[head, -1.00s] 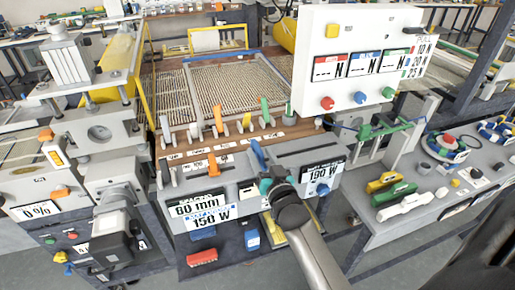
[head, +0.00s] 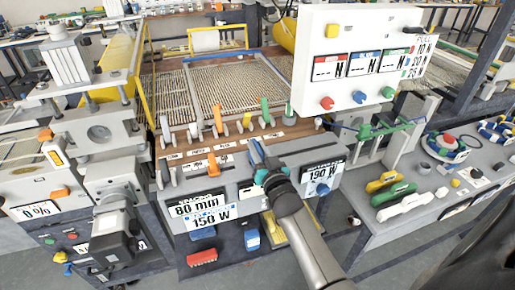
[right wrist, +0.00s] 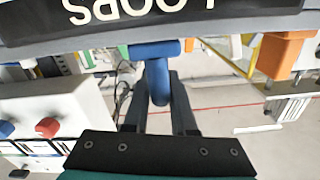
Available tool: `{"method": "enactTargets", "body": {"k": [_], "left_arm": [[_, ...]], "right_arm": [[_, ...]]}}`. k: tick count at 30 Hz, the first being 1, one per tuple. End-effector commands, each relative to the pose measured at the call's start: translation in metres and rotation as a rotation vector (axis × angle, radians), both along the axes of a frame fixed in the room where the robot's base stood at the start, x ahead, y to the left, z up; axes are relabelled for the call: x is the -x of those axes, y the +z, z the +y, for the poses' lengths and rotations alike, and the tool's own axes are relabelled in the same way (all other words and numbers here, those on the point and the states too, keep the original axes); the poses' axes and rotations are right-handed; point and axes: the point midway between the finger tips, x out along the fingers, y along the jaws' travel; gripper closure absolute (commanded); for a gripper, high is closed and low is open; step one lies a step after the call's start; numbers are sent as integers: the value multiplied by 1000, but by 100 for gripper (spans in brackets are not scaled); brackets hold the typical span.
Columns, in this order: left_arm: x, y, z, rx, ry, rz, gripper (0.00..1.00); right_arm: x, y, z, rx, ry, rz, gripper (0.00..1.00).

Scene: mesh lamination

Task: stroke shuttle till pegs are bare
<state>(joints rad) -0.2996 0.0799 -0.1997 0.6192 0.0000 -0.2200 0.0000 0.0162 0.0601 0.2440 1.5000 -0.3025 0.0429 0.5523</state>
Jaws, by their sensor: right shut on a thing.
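My right gripper (head: 264,170) is at the front of the middle machine, its arm coming up from the lower right. It is shut on a blue handle (right wrist: 158,72). In the right wrist view the two dark fingers stand on either side of the handle, just below a grey panel edge. The shuttle is not clearly distinguishable. On the wooden strip behind stand several upright coloured pieces, among them an orange one (head: 217,118) and a green one (head: 265,111); I cannot tell whether these are the pegs. My left gripper is not in view.
A white control box (head: 345,60) with coloured knobs stands behind right of my gripper. Display plates (head: 205,208) sit on the machine front. A grey side table (head: 440,190) holds green, yellow and white tools. A press (head: 95,130) stands at left.

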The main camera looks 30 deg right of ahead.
Motion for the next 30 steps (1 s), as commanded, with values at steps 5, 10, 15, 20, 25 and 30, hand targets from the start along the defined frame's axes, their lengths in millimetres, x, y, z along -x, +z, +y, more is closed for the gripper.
{"method": "enactTargets", "body": {"k": [5,10,15,20,25,30], "left_arm": [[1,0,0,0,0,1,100],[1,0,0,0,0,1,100],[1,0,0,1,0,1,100],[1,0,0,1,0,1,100],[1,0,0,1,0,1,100],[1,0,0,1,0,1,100]], "right_arm": [[0,0,1,-1,1,0,100],[0,0,1,-1,1,0,100],[0,0,1,-2,1,0,100],[0,0,1,-2,2,0,100],[0,0,1,-3,2,0,100],[0,0,1,-3,2,0,100]]}}
